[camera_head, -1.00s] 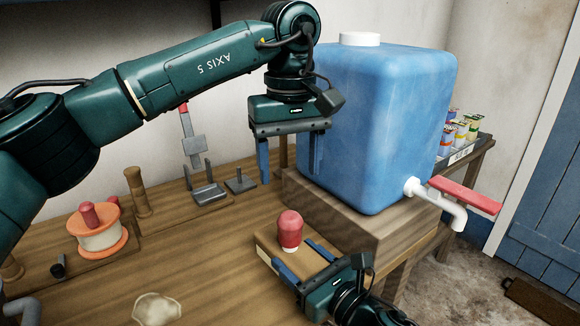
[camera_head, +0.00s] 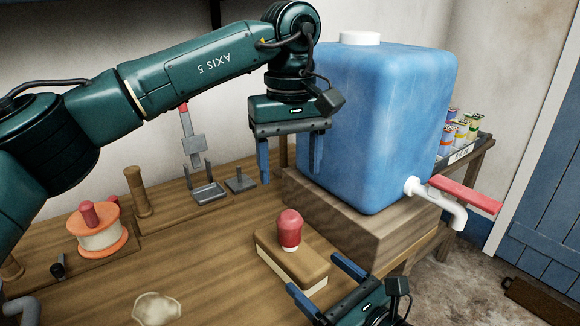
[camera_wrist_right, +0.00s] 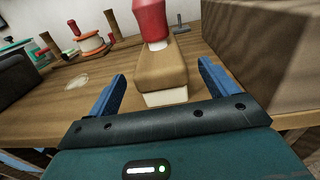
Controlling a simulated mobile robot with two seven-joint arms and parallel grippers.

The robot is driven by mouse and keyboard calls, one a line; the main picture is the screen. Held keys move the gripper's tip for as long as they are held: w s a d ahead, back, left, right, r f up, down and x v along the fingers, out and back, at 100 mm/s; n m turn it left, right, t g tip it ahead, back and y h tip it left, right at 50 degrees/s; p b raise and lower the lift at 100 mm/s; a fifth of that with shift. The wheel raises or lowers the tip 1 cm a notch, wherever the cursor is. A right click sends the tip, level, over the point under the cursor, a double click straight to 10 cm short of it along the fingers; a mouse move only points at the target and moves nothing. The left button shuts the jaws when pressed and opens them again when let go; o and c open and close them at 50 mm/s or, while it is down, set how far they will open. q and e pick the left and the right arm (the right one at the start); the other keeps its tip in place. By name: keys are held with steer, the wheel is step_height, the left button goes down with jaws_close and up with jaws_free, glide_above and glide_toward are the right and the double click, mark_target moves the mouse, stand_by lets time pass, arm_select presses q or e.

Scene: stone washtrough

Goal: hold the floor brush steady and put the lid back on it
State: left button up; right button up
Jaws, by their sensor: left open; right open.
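The floor brush (camera_head: 270,247) is a wooden block with a pale underside, lying on the bench. A red knob-shaped piece with a white collar (camera_head: 290,228) stands upright on its far end. I cannot tell whether this piece is the lid. In the right wrist view, the brush (camera_wrist_right: 163,70) lies ahead between the finger lines, with the red piece (camera_wrist_right: 151,20) on top. My right gripper (camera_head: 315,273) is open and empty at the brush's near end, apart from it. My left gripper (camera_head: 290,178) is open and empty, pointing down beyond and above the brush.
A large blue water tank (camera_head: 385,130) stands on a wooden block (camera_head: 340,222) just right of the brush, its white tap (camera_head: 440,203) sticking out right. A spool (camera_head: 98,232) and metal stands (camera_head: 205,190) are at left. The bench left of the brush is mostly clear.

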arm_select(q)
steer(key=shift+f+b, duration=0.45)
steer(key=shift+f, duration=0.15)
arm_select(e)
steer(key=v, duration=0.7)
steer(key=shift+s, duration=0.1)
